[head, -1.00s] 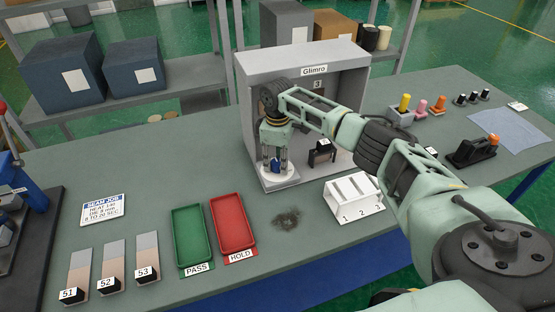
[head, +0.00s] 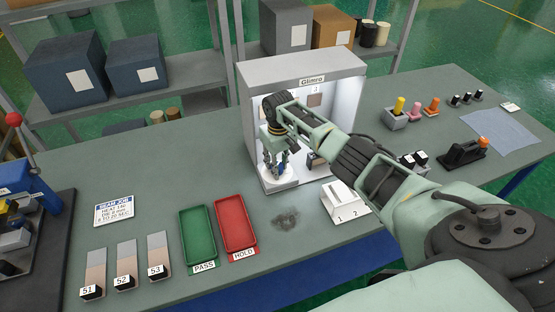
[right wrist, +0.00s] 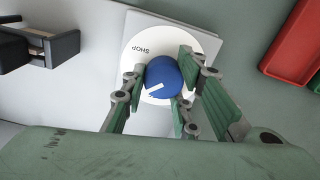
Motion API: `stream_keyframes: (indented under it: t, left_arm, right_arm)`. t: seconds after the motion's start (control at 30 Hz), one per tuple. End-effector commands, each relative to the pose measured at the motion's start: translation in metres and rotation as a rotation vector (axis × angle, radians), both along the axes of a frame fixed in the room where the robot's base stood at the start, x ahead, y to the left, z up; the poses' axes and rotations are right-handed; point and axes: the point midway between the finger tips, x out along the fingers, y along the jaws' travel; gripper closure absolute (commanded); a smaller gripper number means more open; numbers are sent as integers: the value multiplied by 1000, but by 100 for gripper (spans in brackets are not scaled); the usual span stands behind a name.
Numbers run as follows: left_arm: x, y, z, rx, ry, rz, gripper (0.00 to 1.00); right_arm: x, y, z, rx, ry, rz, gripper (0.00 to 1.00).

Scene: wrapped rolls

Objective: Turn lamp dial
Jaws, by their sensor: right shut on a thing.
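The lamp dial is a round blue knob with a white mark (right wrist: 163,76); the mark sits at its lower left in the right wrist view. It stands on a white disc (right wrist: 200,44), lettered "SHOP", which also shows in the head view (head: 285,184). My right gripper (head: 277,163) points down over the disc at the front left of the light cabinet labelled "Glimro" (head: 250,145). Its fingers (right wrist: 163,72) are shut on the knob's two sides. The cabinet's inside is brightly lit. In the head view the fingers mostly hide the knob. My left gripper is out of view.
Green PASS tray (head: 198,240) and red HOLD tray (head: 237,224) lie to the left on the bench. A dark holder (right wrist: 40,50) stands inside the cabinet.

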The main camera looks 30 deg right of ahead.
Motion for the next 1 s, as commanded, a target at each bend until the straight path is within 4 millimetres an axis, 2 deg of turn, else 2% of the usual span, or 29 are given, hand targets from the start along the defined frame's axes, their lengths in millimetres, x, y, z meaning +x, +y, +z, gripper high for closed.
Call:
stream_keyframes:
  t: [0.03, 0.4, 0.97, 1.0]
  left_arm:
    - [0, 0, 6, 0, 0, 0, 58]
    - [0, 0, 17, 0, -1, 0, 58]
    - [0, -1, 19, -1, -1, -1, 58]
    - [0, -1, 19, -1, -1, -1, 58]
  right_arm:
    - [4, -6, 8, -8, -13, -37, 99]
    - [3, -7, 7, -11, -14, -206, 99]
    - [3, -7, 6, -13, -15, -236, 99]
    - [3, -7, 6, -13, -15, -236, 72]
